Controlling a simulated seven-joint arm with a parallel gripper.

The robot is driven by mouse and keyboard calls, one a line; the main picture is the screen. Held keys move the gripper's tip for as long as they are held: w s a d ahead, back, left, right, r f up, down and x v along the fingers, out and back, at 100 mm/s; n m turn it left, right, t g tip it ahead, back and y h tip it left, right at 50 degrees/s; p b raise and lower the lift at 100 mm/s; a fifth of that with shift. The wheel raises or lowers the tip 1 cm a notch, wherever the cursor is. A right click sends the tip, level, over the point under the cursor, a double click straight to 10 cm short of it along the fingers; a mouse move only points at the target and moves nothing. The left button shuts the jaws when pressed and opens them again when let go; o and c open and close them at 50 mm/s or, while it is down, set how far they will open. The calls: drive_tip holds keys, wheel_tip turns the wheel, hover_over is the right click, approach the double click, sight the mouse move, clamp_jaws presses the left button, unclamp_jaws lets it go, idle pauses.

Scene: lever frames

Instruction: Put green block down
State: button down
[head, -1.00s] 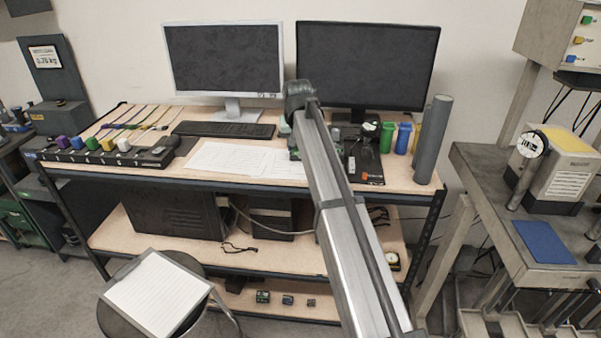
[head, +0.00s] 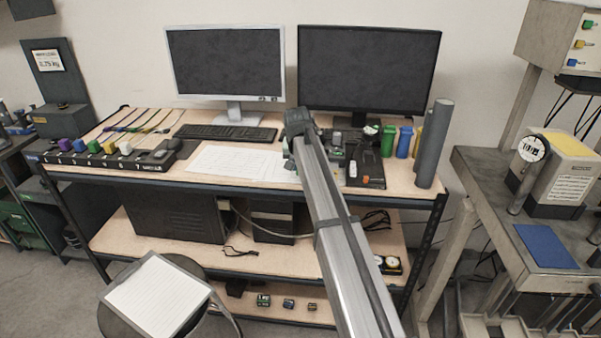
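My arm reaches up from the lower right over the workbench (head: 228,181). My gripper's end (head: 299,122) is above the bench, in front of the gap between the monitors. Its fingers are hidden behind my arm, so I cannot tell whether it holds a block. A small grey-green patch (head: 287,152) shows just left of the arm below the wrist; I cannot tell what it is. A green block (head: 93,146) sits in the black strip of coloured blocks at the bench's left. Another small green block (head: 263,300) is on the bottom shelf.
Two monitors (head: 226,62) and a keyboard (head: 226,132) stand at the back. White papers (head: 232,161) lie flat in the middle. A black tray (head: 366,165), green and blue cups (head: 404,142) and a grey cylinder (head: 434,142) crowd the right end.

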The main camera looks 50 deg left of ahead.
drive_tip(key=shift+f, duration=1.5)
drive_tip(key=c, duration=1.1)
unclamp_jaws()
drive_tip(key=shift+f, duration=0.15)
drive_tip(key=v, duration=1.2)
